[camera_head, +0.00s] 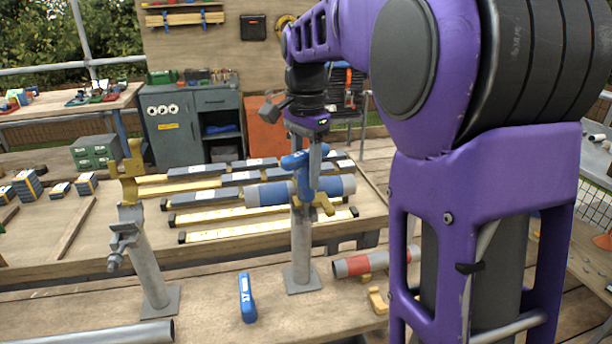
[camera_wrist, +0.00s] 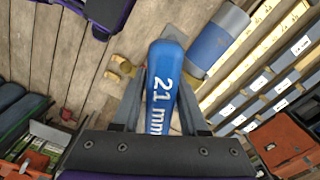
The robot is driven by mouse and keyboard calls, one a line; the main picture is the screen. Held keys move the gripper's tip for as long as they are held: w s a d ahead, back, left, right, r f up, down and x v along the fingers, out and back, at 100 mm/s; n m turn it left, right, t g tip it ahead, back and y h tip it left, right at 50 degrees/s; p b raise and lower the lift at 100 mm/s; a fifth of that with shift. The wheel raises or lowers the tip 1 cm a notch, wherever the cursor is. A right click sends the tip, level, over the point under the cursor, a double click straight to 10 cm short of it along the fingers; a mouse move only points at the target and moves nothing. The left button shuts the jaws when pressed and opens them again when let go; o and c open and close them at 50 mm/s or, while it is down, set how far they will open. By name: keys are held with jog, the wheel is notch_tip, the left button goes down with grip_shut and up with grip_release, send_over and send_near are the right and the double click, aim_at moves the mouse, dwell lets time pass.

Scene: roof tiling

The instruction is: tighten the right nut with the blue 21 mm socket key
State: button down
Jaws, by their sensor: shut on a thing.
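My gripper (camera_head: 308,180) points down over the right post (camera_head: 301,250) and is shut on the blue socket key (camera_head: 292,160). In the wrist view the key (camera_wrist: 165,85) lies between the two fingers with "21 mm" readable on it. The key is at the blue-and-grey tube (camera_head: 335,187) on top of the right post, next to a yellow clamp part (camera_head: 325,203). The right nut is hidden; I cannot tell whether the key's socket sits on it. The tube also shows in the wrist view (camera_wrist: 215,42).
A left post (camera_head: 152,265) with an open-looking clamp (camera_head: 128,235) stands to the left. Another blue tool (camera_head: 247,298) lies on the near bench. A red-and-grey tube (camera_head: 365,264) lies right of the right post. Long dark and yellow bars (camera_head: 225,216) lie behind.

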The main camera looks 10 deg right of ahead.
aim_at(306, 151)
jog(key=shift+r+m+p, duration=0.15)
jog(key=shift+m+p, duration=0.2)
jog(key=shift+m, duration=0.25)
jog(key=m+p, duration=0.1)
jog(key=m, duration=0.2)
jog(key=shift+p, duration=0.35)
jog(key=shift+m+p, duration=0.85)
jog(key=shift+m, duration=1.25)
jog(key=shift+n+p, duration=0.3)
jog(key=shift+r+p, duration=1)
jog(key=shift+p, duration=0.05)
jog(key=shift+r, duration=1.85)
